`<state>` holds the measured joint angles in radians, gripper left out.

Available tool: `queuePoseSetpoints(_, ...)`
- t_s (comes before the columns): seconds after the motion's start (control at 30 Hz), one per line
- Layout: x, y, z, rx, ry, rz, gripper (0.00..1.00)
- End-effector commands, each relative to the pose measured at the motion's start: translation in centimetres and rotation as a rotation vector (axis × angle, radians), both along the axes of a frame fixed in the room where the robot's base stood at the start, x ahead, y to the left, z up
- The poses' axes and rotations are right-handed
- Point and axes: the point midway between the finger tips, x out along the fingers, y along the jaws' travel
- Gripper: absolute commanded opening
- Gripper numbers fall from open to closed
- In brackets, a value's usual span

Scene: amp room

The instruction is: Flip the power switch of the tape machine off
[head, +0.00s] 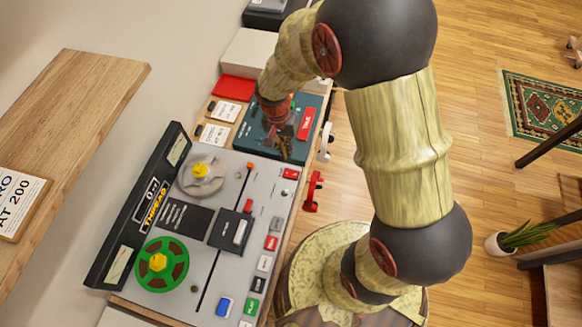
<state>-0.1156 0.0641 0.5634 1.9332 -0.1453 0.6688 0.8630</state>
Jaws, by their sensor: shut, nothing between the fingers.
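The tape machine (180,250) lies at lower left in the head view, a grey deck with a grey reel (202,174), a green reel (161,264) and a dark upright meter panel. Several coloured buttons run along its right side, among them a red one with a white part (291,174) near the top right corner. I cannot tell for certain which control is the power switch, or its position. My gripper (285,156) points down above the edge between the teal box and the machine's top right part. It is shut and holds nothing. Its contact with anything is unclear.
A teal box (258,133) with a red label (306,122) stands just beyond the machine. Clipboards (214,135) and a red folder (233,88) lie beside it. Red and white clamps (312,190) stick out from the table edge. A wooden shelf (75,115) juts in at left.

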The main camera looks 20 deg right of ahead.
Motion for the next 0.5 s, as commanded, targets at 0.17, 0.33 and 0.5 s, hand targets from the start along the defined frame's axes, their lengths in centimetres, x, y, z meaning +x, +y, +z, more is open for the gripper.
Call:
queuePoseSetpoints(0.17, 0.0, 0.0, 0.0, 0.0, 0.0, -0.001, 0.0)
queuePoseSetpoints(0.33, -0.1, 0.0, -0.2, 0.0, 0.001, 0.0, 0.0)
queuePoseSetpoints(0.5, -0.2, -0.2, -1.9, 0.0, 0.003, 0.001, 0.0)
